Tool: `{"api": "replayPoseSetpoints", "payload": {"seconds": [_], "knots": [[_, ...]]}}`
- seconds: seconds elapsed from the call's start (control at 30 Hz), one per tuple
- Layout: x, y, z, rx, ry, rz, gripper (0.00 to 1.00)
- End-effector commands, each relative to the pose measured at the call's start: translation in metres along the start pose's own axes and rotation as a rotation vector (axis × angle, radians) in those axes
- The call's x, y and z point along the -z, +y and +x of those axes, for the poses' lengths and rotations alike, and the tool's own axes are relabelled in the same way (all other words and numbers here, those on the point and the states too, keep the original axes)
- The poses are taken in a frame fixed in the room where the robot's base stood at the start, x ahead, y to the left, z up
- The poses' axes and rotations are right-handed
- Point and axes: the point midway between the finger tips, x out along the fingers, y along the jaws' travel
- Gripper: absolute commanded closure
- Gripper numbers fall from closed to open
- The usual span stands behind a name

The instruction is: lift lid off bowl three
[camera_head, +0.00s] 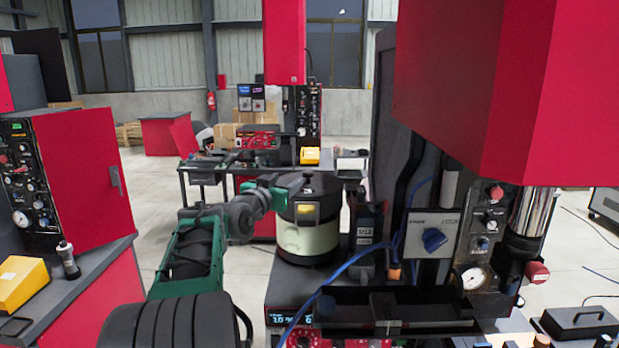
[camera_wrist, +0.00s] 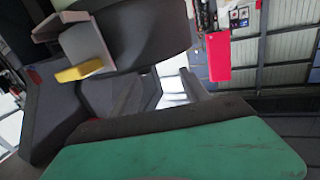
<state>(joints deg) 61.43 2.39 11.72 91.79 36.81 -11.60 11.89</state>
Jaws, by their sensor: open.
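The bowl (camera_head: 306,240) is a pale green and black round drum on a machine with a lit display. Its dark lid (camera_head: 312,184) sits on top, with a small knob in the middle. A yellow tab (camera_head: 306,208) shows on the bowl's front. My gripper (camera_head: 287,194) is at the left of the lid, at about its height; its fingers are hard to make out there. In the wrist view my gripper (camera_wrist: 160,90) shows two grey fingers spread apart, with nothing between them. A yellow tab on a grey bracket (camera_wrist: 85,45) is beyond them against a dark rounded body.
A black box unit (camera_head: 365,235) and a blue cable stand close to the bowl's right. A large red press head (camera_head: 480,85) hangs at the right. A red cabinet (camera_head: 85,170) stands at the left. Open floor lies between.

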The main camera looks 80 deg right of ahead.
Motion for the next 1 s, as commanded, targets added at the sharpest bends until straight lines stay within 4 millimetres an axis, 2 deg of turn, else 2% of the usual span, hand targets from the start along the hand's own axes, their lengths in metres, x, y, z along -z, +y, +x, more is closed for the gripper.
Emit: {"api": "replayPoseSetpoints", "payload": {"seconds": [0.03, 0.1, 0.4, 0.6, 0.83, 1.0], "knots": [[0.002, 0.014, 0.008, -0.029, 0.012, -0.020, 0.46], [0.006, 0.022, 0.015, -0.047, 0.022, -0.039, 0.46], [0.010, 0.022, 0.058, -0.046, 0.021, -0.045, 0.46], [0.005, 0.022, 0.087, -0.044, 0.023, -0.043, 0.46], [0.002, 0.022, 0.088, -0.043, 0.023, -0.042, 0.46], [0.003, 0.022, 0.088, -0.043, 0.023, -0.042, 0.60]]}}
